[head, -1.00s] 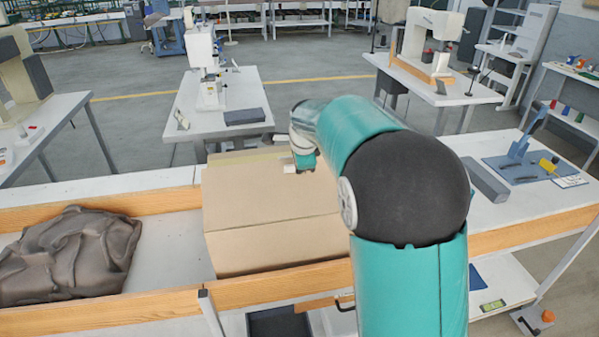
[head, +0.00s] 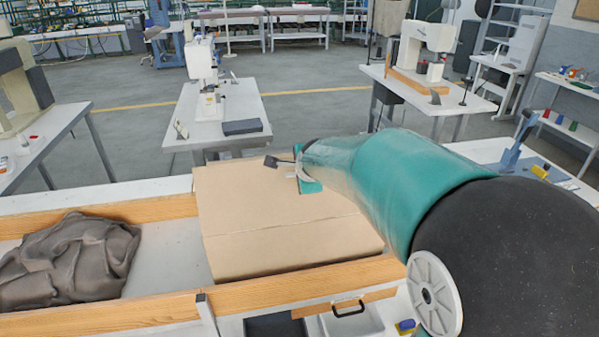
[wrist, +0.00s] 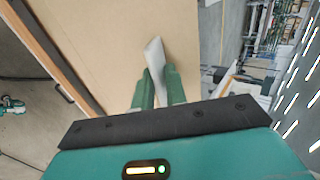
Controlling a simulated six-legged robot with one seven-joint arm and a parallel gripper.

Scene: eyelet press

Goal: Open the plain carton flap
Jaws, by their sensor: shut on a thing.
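The plain brown carton (head: 270,215) sits in the wooden-edged channel, with a crease line across its upper surface. I cannot tell whether this piece belongs to the carton flap, or how far any flap is raised.
A crumpled dark cover (head: 70,262) lies in the channel left of the carton. Wooden rails (head: 120,318) bound the channel. A white bench with a machine (head: 208,105) stands behind. My arm covers much of the right side.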

